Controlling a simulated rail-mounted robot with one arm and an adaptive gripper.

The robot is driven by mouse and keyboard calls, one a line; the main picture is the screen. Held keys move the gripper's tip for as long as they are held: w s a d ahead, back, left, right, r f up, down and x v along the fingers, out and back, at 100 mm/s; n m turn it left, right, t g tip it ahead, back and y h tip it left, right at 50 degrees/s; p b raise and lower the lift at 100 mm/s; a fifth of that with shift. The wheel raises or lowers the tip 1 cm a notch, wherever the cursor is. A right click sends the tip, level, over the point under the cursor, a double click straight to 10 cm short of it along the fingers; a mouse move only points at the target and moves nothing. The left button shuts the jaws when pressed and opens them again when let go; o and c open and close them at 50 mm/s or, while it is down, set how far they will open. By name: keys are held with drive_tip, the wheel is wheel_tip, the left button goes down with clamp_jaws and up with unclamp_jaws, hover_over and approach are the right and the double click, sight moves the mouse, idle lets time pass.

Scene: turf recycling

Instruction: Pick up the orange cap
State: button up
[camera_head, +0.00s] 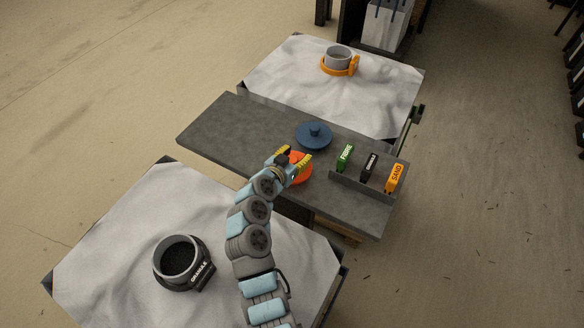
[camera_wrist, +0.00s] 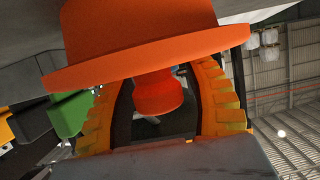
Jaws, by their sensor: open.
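The orange cap (camera_head: 302,179) lies on the grey table, partly hidden behind my gripper (camera_head: 294,159) in the head view. In the wrist view the cap (camera_wrist: 145,55) shows large, with its wide rim and a round knob (camera_wrist: 158,95). My gripper (camera_wrist: 158,100) is open, with one yellow ridged finger on each side of the knob. There seems to be a gap between the knob and each finger, so the cap is not gripped.
A blue cap (camera_head: 314,135) lies just beyond on the grey table (camera_head: 225,125). Green (camera_head: 345,157), black (camera_head: 369,165) and orange (camera_head: 395,177) labelled blocks stand in a rack to the right. White-covered surfaces hold a black-collared ring (camera_head: 166,268) and an orange-collared ring (camera_head: 327,68).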

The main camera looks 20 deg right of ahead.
clamp_jaws()
